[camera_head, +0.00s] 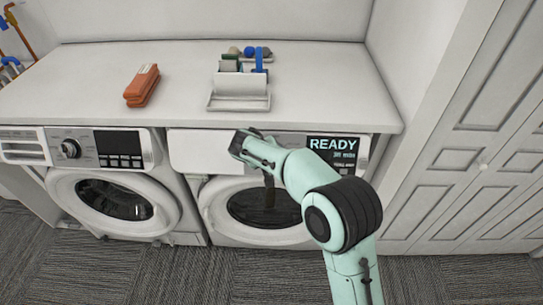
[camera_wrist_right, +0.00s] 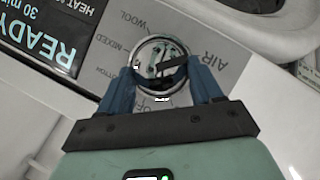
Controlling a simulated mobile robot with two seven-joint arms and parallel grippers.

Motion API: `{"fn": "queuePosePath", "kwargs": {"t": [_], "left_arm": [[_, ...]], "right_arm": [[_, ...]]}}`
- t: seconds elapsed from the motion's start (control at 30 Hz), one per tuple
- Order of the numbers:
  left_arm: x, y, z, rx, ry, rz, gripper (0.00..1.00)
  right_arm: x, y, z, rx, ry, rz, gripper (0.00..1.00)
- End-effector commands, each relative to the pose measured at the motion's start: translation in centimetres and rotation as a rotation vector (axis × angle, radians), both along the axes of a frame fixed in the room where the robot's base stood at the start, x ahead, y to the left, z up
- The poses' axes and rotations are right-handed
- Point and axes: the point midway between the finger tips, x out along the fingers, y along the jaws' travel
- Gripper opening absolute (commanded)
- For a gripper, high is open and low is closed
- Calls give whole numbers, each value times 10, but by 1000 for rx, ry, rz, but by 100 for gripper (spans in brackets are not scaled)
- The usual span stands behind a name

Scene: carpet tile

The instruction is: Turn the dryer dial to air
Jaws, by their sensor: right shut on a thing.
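The dryer (camera_head: 207,200) is the right-hand machine under the counter. Its display (camera_head: 332,148) reads READY and 30 min. My right arm reaches across its front and hides the dial in the head view. In the right wrist view, the round silver dial (camera_wrist_right: 161,50) sits on a grey panel with labels around it, including AIR, WOOL, MIXED and OFF. The AIR label (camera_wrist_right: 208,58) is right of the dial in that picture. My right gripper (camera_wrist_right: 162,72) has its blue fingers shut on the dial, one on each side. Its pointer direction is unclear. My left gripper is not in view.
A washer (camera_head: 110,200) with its own knob (camera_head: 70,149) stands to the left. The white counter (camera_head: 320,85) above holds orange-brown blocks (camera_head: 142,85) and a white caddy (camera_head: 240,92). A panelled white door (camera_head: 470,160) stands at the right.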

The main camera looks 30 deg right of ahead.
Motion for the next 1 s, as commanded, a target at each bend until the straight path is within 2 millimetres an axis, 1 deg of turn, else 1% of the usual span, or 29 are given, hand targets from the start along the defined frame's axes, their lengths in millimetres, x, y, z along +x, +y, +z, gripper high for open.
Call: {"fn": "queuePosePath", "kwargs": {"t": [0.3, 0.33, 0.4, 0.67, 0.77, 0.87, 1.0], "left_arm": [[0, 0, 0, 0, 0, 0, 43], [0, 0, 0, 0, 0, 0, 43], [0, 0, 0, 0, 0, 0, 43], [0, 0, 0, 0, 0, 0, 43], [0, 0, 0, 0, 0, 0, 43], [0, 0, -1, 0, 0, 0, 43], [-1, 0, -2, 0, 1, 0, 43]], "right_arm": [[0, 0, -1, -1, 2, 1, 34], [0, 0, -1, -1, 2, 1, 71], [0, 0, -1, -1, 2, 1, 90], [0, 0, 0, 0, 1, 0, 90], [-1, 2, 3, 1, -1, 1, 90], [-5, 9, 13, 1, -2, 2, 90], [-15, 24, 35, 2, -3, 3, 90]]}}
